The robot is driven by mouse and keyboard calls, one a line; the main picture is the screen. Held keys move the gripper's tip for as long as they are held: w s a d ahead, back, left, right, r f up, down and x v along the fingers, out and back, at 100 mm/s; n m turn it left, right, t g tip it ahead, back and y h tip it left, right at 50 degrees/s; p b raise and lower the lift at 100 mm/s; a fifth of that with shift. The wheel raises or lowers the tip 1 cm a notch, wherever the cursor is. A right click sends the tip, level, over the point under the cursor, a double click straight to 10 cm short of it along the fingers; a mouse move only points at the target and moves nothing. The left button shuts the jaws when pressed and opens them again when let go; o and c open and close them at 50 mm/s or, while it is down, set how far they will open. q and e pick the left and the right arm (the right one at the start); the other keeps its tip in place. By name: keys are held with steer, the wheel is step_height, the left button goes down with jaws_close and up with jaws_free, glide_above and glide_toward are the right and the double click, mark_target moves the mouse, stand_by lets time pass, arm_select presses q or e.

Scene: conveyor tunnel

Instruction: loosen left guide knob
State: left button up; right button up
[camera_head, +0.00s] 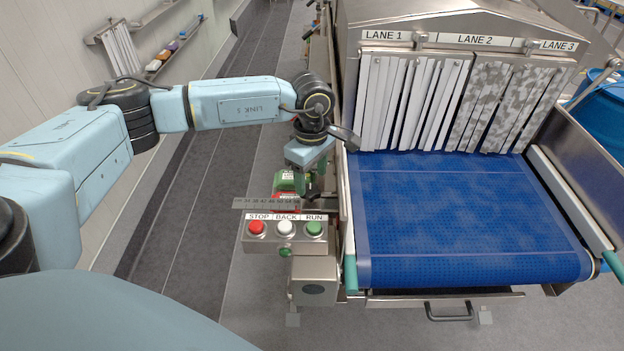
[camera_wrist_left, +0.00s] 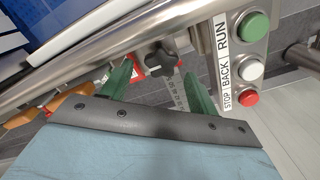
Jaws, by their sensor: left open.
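The left guide knob (camera_wrist_left: 160,60) is a dark, lobed knob beside the metal side rail (camera_wrist_left: 95,60) in the left wrist view. My left gripper (camera_wrist_left: 158,92) has its two green fingers apart, with the knob beyond and between them; they do not appear to touch it. In the head view my left gripper (camera_head: 302,180) points down on the left side of the conveyor, behind the button box. The knob is hard to make out there, mostly hidden by the gripper. My right gripper is not in view.
The button box (camera_head: 288,247) with red, white and green buttons stands close in front of the gripper, with a ruler strip (camera_head: 265,203) behind it. The blue belt (camera_head: 460,215) lies to the right, before the strip curtains (camera_head: 410,100). The floor at left is clear.

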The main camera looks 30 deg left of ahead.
mark_target(311, 190)
arm_select(q)
steer(key=shift+s+f, duration=0.25)
steer(key=shift+f, duration=0.75)
steer(key=shift+w+f, duration=0.15)
steer(key=shift+f, duration=0.4)
steer(key=c, duration=1)
